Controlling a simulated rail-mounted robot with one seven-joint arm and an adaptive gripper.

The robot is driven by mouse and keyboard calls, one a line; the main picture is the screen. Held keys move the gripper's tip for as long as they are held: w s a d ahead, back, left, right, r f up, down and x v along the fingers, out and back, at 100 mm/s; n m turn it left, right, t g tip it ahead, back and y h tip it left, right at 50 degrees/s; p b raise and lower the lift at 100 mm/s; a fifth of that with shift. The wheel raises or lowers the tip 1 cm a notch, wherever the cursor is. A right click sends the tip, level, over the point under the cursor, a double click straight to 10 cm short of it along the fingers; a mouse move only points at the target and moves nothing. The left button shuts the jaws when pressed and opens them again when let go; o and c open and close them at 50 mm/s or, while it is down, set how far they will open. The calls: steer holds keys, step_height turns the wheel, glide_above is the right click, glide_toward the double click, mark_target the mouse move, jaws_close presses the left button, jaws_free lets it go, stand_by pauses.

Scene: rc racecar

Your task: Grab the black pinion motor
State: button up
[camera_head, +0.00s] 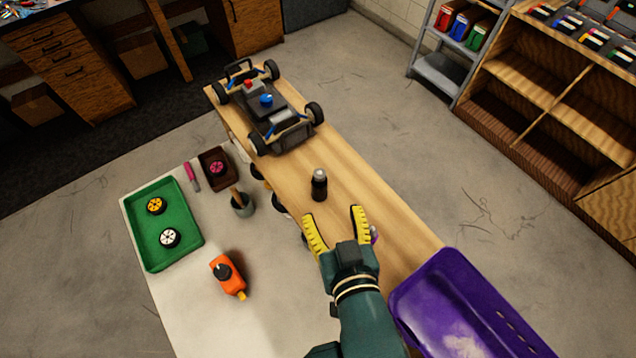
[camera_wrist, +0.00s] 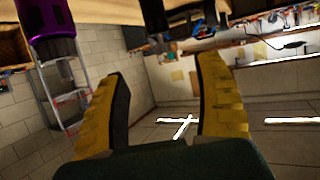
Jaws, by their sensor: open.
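The black pinion motor (camera_head: 319,185) appears to be the dark upright cylinder with a pale upper part on the wooden bench. My gripper (camera_head: 332,215) has yellow fingers spread wide and empty. In the head view its fingertips are just short of the motor, apart from it, with the motor beyond the left finger's side of the gap. In the wrist view, which looks upside down, the open fingers (camera_wrist: 165,70) frame empty space, and a dark shape at the top edge (camera_wrist: 154,14) seems to be the motor, partly cut off.
A purple-banded cylinder (camera_wrist: 52,22) stands close beside my gripper, mostly hidden in the head view. The RC car chassis (camera_head: 270,112) sits farther along the bench (camera_head: 375,190). A purple bin (camera_head: 465,305) is at the near right.

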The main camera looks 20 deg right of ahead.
mark_target(320, 178)
steer(key=p+x, duration=0.2)
steer(key=x, duration=1)
steer(key=shift+w, duration=0.2)
jaws_close()
